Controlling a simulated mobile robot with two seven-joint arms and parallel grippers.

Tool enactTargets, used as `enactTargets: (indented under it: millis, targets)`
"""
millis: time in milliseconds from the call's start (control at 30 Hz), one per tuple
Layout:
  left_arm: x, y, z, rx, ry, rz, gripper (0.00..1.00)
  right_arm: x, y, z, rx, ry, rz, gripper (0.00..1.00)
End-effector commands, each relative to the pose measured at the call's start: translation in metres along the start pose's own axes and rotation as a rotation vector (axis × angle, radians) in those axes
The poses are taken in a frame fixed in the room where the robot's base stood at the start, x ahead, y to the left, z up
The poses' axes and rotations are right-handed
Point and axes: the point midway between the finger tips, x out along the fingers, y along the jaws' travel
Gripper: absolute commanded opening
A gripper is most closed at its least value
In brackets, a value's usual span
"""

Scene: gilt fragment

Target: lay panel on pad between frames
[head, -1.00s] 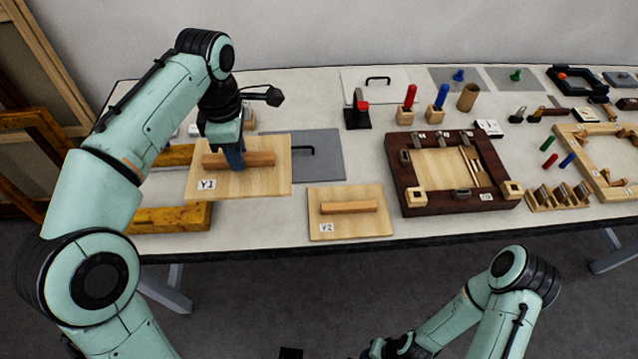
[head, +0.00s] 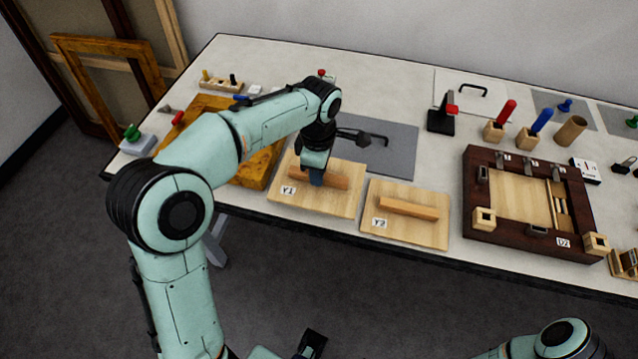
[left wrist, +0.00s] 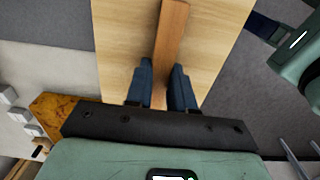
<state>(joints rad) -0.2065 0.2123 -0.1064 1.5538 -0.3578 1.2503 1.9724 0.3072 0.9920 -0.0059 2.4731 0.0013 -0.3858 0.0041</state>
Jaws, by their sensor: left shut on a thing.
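The light wooden panel marked Y1 (head: 335,203) has a brown bar handle. My left gripper (head: 317,178) is shut on that bar; the left wrist view shows both fingers astride the handle (left wrist: 171,30). In the head view the panel overlaps the gilt frame (head: 257,165) on its left and the near corner of the grey pad (head: 397,155) behind it. I cannot tell how high it is above the table. A similar panel, Y2 (head: 432,233), lies just right of it. The dark frame D2 (head: 478,238) is farther right.
Behind stand a black clamp-like tool with a red part (head: 441,115), red (head: 505,113) and blue (head: 541,122) handled tools, and a brown cup (head: 571,131). A white sheet (head: 455,83) lies at the back. The table's front edge (head: 450,259) is close to both panels.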

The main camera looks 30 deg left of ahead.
Motion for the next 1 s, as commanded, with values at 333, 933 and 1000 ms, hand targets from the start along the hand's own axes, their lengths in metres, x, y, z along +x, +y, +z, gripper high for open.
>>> enactTargets:
  millis: [333,933,1000]
  targets:
    - [0.043,0.0,0.0,-0.001,0.001,-0.002,0.0,0.006,0.003,0.001,0.001,-0.002,0.001,0.35]
    - [0.049,0.0,0.0,0.0,0.0,0.0,0.48,0.008,0.003,0.001,0.001,-0.003,0.001,0.35]
    - [0.049,0.0,0.0,0.0,0.0,0.0,0.48,0.008,0.003,0.001,0.001,-0.003,0.001,0.35]
